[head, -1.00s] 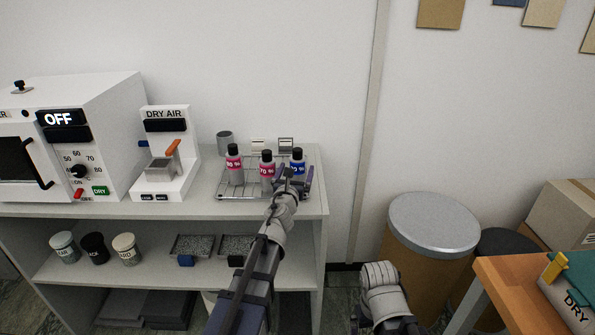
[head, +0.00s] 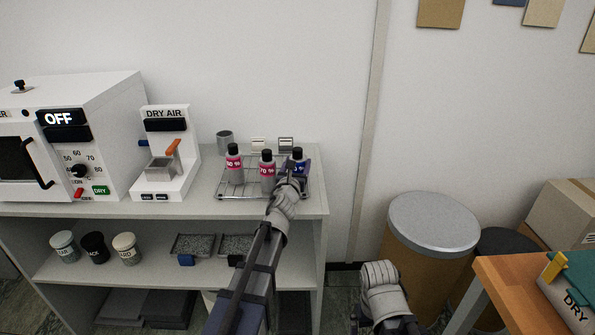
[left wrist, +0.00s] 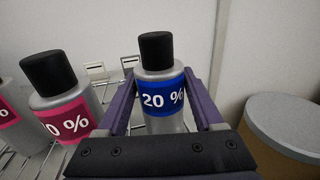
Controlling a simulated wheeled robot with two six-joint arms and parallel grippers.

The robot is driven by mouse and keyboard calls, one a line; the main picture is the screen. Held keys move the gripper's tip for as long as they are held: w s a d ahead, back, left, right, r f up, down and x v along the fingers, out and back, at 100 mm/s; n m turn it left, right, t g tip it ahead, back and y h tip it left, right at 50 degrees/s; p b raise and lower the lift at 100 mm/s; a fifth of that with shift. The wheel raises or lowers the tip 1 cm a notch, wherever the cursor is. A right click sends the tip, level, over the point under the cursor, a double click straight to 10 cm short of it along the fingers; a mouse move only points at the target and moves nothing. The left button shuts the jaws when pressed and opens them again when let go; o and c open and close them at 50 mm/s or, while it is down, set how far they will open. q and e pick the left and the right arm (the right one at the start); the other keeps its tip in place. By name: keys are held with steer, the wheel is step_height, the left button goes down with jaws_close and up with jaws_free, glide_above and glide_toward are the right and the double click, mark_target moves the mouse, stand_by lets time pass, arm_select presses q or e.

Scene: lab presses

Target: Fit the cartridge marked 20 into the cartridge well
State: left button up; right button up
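The cartridge marked 20 % is a grey bottle with a black cap and blue label (head: 298,166), upright at the right of a wire rack. It also shows in the left wrist view (left wrist: 162,101). My left gripper (head: 297,180) is at the bottle, one purple finger on each side of it in the left wrist view (left wrist: 160,78). The fingers look spread, with no clear grip on the bottle. A white DRY AIR unit (head: 180,128) with a square grey receptacle (head: 160,170) and orange lever stands left; I cannot tell whether this is the well.
Two pink-labelled bottles (head: 233,163) (head: 267,172) stand on the wire rack (head: 222,192), the nearer one close left of my gripper. A white oven marked OFF (head: 110,110) stands far left. Bare shelf top lies between unit and rack.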

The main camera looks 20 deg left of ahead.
arm_select(q)
jaws_close()
stand_by(0.3)
